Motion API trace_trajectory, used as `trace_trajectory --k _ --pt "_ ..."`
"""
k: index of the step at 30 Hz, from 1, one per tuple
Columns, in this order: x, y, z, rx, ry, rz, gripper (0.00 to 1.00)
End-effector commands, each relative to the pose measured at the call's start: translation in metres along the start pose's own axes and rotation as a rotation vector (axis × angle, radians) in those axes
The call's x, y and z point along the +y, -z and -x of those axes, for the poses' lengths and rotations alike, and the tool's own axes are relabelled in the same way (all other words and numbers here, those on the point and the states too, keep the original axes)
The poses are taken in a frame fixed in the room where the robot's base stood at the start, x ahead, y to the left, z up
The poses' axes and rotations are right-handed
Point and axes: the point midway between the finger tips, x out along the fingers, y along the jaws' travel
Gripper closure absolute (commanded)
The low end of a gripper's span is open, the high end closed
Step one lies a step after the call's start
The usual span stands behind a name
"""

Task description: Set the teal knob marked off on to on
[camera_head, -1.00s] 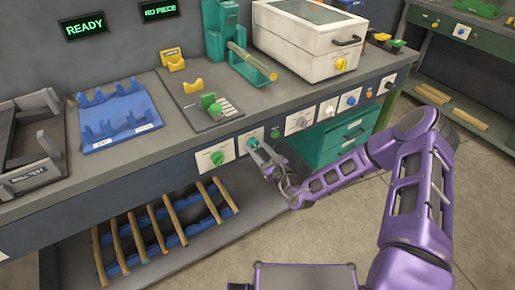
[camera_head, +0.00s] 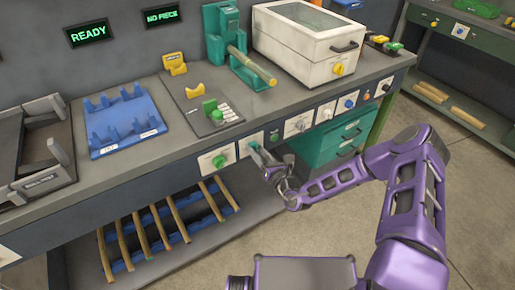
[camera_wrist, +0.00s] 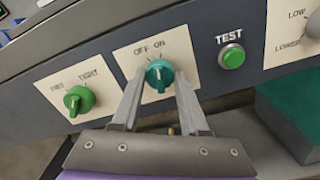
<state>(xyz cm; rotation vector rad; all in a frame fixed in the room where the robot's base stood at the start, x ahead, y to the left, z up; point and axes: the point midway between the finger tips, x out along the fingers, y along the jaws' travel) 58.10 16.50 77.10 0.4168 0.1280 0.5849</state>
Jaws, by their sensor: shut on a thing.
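The teal knob (camera_wrist: 159,76) is on a pale plate (camera_wrist: 128,61) on the bench's front panel, with the words OFF and ON printed above it. In the wrist view its pale pointer line is roughly upright, but I cannot tell exactly which word it points to. My gripper (camera_wrist: 157,88) is shut on the knob, with one finger on each side of it. In the head view my gripper (camera_head: 258,153) is up against the panel, and it largely covers the knob there.
A green knob (camera_wrist: 79,100) is to the left, its plate marked TIGHT. A green TEST button (camera_wrist: 232,57) is close on the right. Below the panel are a teal drawer unit (camera_head: 325,145) at right and a rack of wooden rods (camera_head: 160,229) at left.

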Motion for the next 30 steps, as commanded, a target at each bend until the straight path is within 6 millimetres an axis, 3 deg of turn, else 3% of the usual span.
trace_trajectory --k 12,28,29,30 --pt "-0.0004 0.0003 0.0006 0.001 0.001 -0.181 1.00" --pt "-0.0003 0.0008 0.0006 0.001 0.000 -0.205 1.00" --pt "-0.0003 0.0008 0.0006 0.001 0.000 -0.204 0.51" --pt "-0.0003 0.0008 0.0005 0.001 0.001 -0.204 0.44"
